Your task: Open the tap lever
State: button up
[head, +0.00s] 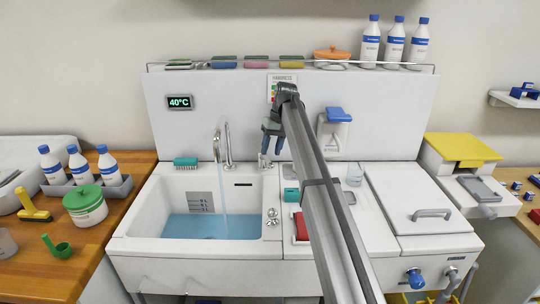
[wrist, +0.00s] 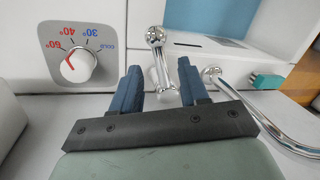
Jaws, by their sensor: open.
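The tap lever (wrist: 155,40) is a chrome stem with a ball end. In the wrist view it shows between and beyond my fingertips; I cannot tell whether either finger touches it. My gripper (wrist: 158,68) is open, with one blue finger on each side of the lever. In the head view my gripper (head: 270,160) points down behind the sink's right end, and I cannot make out the lever there. The curved chrome spout (head: 227,140) stands left of my gripper, with a stream of water (head: 223,195) falling into the basin (head: 150,205).
A temperature dial (wrist: 78,58) is beside the lever, left in the wrist view. The spout (wrist: 270,130) is close on the other side. A teal brush (head: 186,162) lies on the back rim. A dispenser (head: 335,125) hangs on the panel right of my gripper.

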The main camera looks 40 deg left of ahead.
jog(key=v, duration=1)
jog(key=shift+r, duration=0.25)
jog(key=shift+w+d+f, duration=0.1)
